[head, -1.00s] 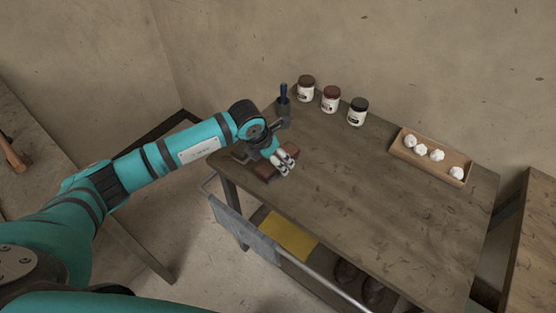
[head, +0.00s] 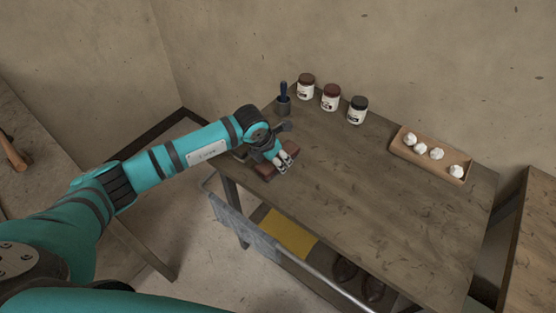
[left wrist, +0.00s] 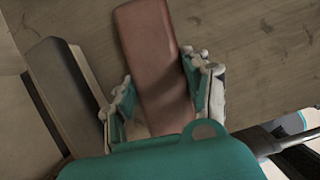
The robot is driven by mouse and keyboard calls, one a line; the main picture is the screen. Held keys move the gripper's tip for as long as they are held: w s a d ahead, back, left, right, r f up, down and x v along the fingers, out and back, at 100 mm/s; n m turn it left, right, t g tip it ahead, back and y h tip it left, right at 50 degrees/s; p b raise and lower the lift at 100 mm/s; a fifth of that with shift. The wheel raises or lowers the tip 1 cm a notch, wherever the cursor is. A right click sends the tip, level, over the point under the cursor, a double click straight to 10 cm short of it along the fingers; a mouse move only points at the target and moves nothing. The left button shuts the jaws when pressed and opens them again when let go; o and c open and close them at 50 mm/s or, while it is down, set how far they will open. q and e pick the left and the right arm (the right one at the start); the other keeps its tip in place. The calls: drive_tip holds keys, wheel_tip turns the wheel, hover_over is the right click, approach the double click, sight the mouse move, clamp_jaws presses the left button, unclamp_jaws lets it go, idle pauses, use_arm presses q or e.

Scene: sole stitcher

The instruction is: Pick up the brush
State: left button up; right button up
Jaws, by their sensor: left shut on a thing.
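The brush (head: 266,172) is a reddish-brown oblong block at the near left corner of the wooden table. My left gripper (head: 284,163) comes down over it from the left. In the left wrist view the brush (left wrist: 152,55) runs up between the two fingers, and my left gripper (left wrist: 162,100) is shut on it. The brush's lower end is hidden behind the teal gripper body, and its underside does not show. I cannot tell whether it still touches the tabletop. My right gripper is not in view.
The table (head: 350,190) has a wide clear middle. Jars (head: 331,99) and a dark cup (head: 284,106) with a blue-handled tool stand at the back. A wooden tray (head: 403,151) with white balls lies at the right. A dark, pale-sided block (left wrist: 62,95) lies left of the brush.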

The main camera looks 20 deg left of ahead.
use_arm(q)
drive_tip(key=shift+r, duration=0.15)
drive_tip(key=shift+r, duration=0.25)
drive_tip(key=r, duration=0.1)
drive_tip(key=r+b, duration=0.1)
drive_tip(key=shift+s+d+r, duration=0.15)
drive_tip(key=shift+s+r, duration=0.15)
drive_tip(key=shift+r, duration=0.05)
drive_tip(key=s+d+b, duration=0.1)
drive_tip(key=s+d, duration=0.2)
drive_tip(key=s, duration=0.3)
drive_tip(key=s+d+r+b, duration=0.1)
drive_tip(key=s+d+b, duration=0.1)
drive_tip(key=s+d, duration=0.2)
drive_tip(key=s, duration=0.3)
drive_tip(key=shift+s+d+r, duration=0.15)
drive_tip(key=shift+d+r, duration=0.15)
drive_tip(key=o, duration=0.5)
drive_tip(key=shift+c, duration=1.6)
